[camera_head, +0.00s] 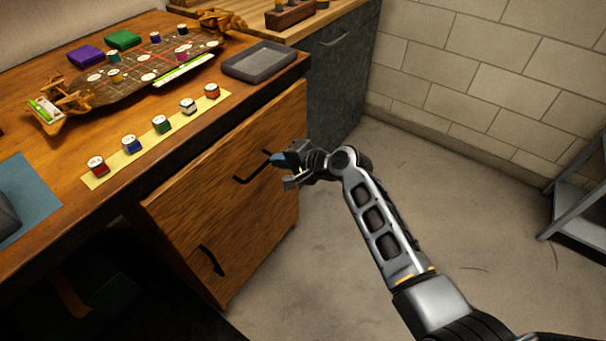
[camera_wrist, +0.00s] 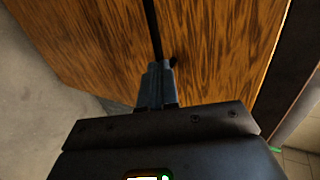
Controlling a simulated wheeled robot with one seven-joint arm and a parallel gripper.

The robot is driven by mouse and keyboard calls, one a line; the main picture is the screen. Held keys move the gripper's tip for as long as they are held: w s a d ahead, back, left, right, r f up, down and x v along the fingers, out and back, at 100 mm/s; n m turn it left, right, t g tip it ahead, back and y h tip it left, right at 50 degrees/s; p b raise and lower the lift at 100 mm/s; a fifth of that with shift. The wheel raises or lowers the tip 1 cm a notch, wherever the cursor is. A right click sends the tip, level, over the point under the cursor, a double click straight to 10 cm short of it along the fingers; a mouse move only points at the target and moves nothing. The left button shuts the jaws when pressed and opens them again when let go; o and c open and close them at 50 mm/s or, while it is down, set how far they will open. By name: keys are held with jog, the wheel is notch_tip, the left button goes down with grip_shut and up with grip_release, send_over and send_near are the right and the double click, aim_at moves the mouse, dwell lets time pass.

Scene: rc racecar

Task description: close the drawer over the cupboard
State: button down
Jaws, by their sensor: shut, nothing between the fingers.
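The drawer (camera_head: 280,125) is the upper part of the wooden front under the tabletop, with a dark bar handle (camera_head: 252,168). The cupboard (camera_head: 225,235) below has its own dark handle (camera_head: 211,260). I cannot make out the seam between them or how far the drawer stands out. My gripper (camera_head: 283,163) is shut and empty, close to the wooden front at the right end of the drawer handle. In the wrist view, my gripper's fingers (camera_wrist: 156,80) point at the wood, close to a dark bar (camera_wrist: 152,30) that looks like the handle. Contact cannot be told.
A dark grey cabinet (camera_head: 340,70) stands beyond. The floor (camera_head: 450,200) right of the drawer is open; a metal rack (camera_head: 578,210) stands far right.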

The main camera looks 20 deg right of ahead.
aim_at(260, 153)
jog(key=w+a, duration=0.1)
jog(key=w, duration=0.2)
jog(key=shift+a+b, duration=0.4)
jog(key=shift+w, duration=0.1)
jog(key=shift+a+r, duration=0.1)
jog(key=shift+r, duration=0.05)
